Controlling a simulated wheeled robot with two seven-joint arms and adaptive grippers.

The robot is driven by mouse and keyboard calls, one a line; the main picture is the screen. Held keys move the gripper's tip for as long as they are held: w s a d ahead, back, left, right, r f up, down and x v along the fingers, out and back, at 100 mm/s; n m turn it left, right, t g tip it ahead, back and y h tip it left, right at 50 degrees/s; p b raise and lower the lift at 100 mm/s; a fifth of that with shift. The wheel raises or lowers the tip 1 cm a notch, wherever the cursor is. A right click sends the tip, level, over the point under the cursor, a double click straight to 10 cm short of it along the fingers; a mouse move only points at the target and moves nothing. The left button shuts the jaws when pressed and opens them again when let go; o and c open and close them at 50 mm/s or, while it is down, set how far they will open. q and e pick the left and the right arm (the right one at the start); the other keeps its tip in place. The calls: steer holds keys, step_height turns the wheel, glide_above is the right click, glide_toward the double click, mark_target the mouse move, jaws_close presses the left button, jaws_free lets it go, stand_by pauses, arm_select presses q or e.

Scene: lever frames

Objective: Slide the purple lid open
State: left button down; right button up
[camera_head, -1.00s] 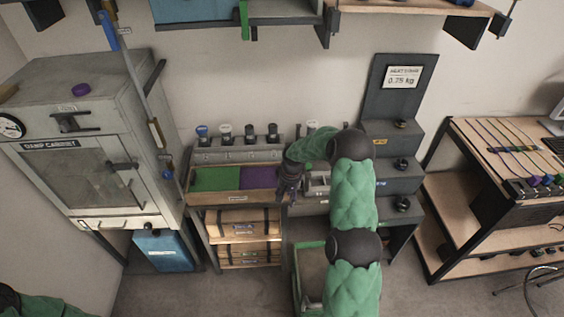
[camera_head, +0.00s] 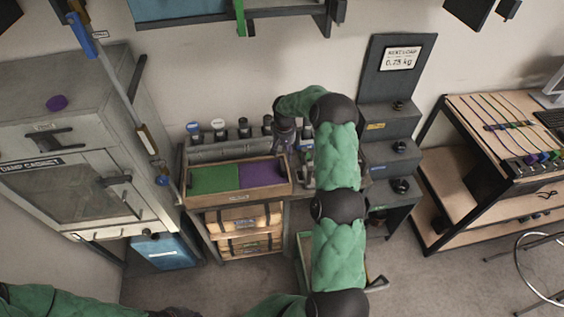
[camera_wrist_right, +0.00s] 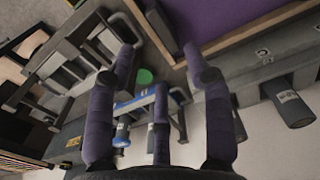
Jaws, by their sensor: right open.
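The purple lid (camera_head: 262,173) lies flat in the right half of a wooden-rimmed tray (camera_head: 238,198), beside a green panel (camera_head: 214,179). Its purple surface also shows at the top of the right wrist view (camera_wrist_right: 235,18). My right gripper (camera_head: 285,146) is above the tray's back right corner, beyond the lid's far edge.
Several dark-capped canisters (camera_head: 219,127) stand in a row behind the tray. A grey stepped stand (camera_head: 390,120) with knobs is to the right. The damp cabinet (camera_head: 70,150) stands at the left, and wooden drawers (camera_head: 242,220) sit below the tray.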

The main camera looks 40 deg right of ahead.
mark_target(283, 165)
step_height(283, 165, down, 8)
steer(key=shift+w+f, duration=0.1)
stand_by(0.4)
jaws_close()
